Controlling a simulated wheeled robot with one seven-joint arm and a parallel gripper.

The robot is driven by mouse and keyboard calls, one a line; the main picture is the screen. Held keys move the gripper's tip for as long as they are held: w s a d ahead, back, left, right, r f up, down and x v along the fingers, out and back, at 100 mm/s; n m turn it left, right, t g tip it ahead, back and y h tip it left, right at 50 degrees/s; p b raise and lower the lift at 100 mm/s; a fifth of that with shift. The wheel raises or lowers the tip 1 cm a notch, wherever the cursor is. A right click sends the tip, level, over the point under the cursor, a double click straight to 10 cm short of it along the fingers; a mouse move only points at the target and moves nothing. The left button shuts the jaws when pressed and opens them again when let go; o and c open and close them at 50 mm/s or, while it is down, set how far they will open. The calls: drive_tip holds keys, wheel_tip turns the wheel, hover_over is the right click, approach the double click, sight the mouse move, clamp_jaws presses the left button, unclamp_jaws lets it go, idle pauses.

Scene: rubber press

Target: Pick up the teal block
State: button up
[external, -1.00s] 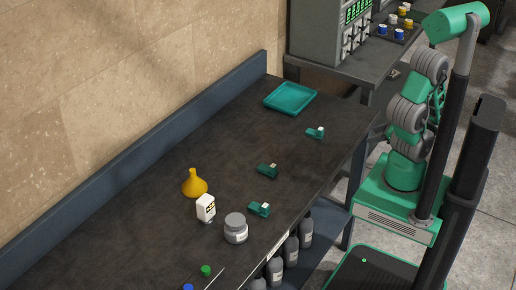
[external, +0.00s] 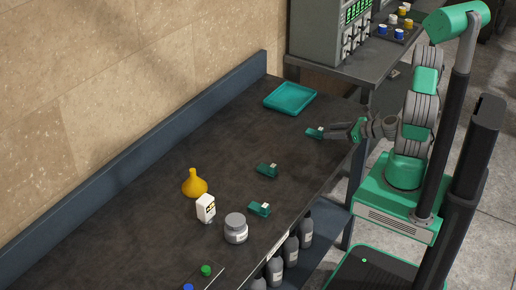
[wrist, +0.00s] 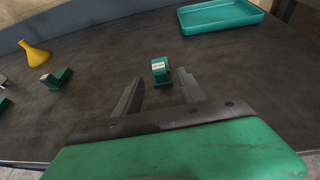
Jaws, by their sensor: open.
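Three small teal blocks with pale labels lie apart on the dark table. The far teal block (external: 314,133) is just beyond my gripper (external: 330,133). In the wrist view this teal block (wrist: 160,71) sits ahead of my gripper (wrist: 157,86), a little beyond the fingertips and roughly centred between them. My gripper is open and empty. The middle teal block (external: 267,170) also shows at the left in the wrist view (wrist: 56,79). The near teal block (external: 259,209) lies closer to the grey jar.
A teal tray (external: 290,96) lies at the table's far end. A yellow funnel (external: 194,184), a white bottle (external: 206,208) and a grey jar (external: 236,230) stand nearer. A blue raised edge (external: 150,150) runs along the wall. The table around the far block is clear.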

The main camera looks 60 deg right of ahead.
sight(315, 131)
drive_tip(key=shift+x, duration=1.95)
drive_tip(key=shift+f, duration=0.1)
drive_tip(key=shift+s, duration=0.1)
drive_tip(key=shift+c, duration=0.6)
clamp_jaws()
